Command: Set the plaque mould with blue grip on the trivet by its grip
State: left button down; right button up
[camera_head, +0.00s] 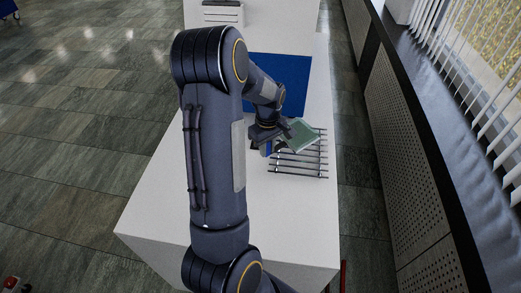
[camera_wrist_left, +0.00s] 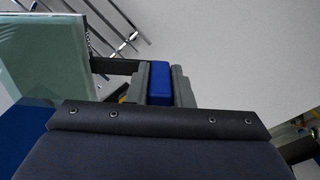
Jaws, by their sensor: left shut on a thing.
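The plaque mould (camera_head: 299,136) is a pale green slab, held over the far part of the trivet. In the left wrist view the mould (camera_wrist_left: 40,58) fills the upper left, with its blue grip (camera_wrist_left: 159,84) between my fingers. My left gripper (camera_head: 268,146) is shut on that grip, at the mould's left side. The trivet (camera_head: 298,170) is a rack of dark metal bars on the white table; its far bars are partly hidden by the mould. I cannot tell whether the mould touches the bars. My right gripper is not in view.
A white device (camera_head: 222,14) stands on a surface at the far end. My left arm hides much of the table's middle. The table's front left is clear.

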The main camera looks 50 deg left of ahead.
aim_at(284, 144)
pick_arm(q)
jog(key=w, duration=0.6)
jog(key=shift+w+d+f, duration=0.2)
jog(key=shift+d+f, duration=0.1)
jog(key=shift+f, duration=0.05)
jog(key=shift+w+f+b, duration=0.3)
jog(key=shift+f+b, duration=0.15)
jog(key=shift+f, duration=0.25)
jog(key=shift+f+b, duration=2.8)
jog(key=shift+f, duration=1.05)
jog(key=shift+f+b, duration=0.4)
jog(key=shift+f, duration=0.1)
jog(key=c, duration=1.2)
grip_release()
jog(key=shift+s, duration=0.1)
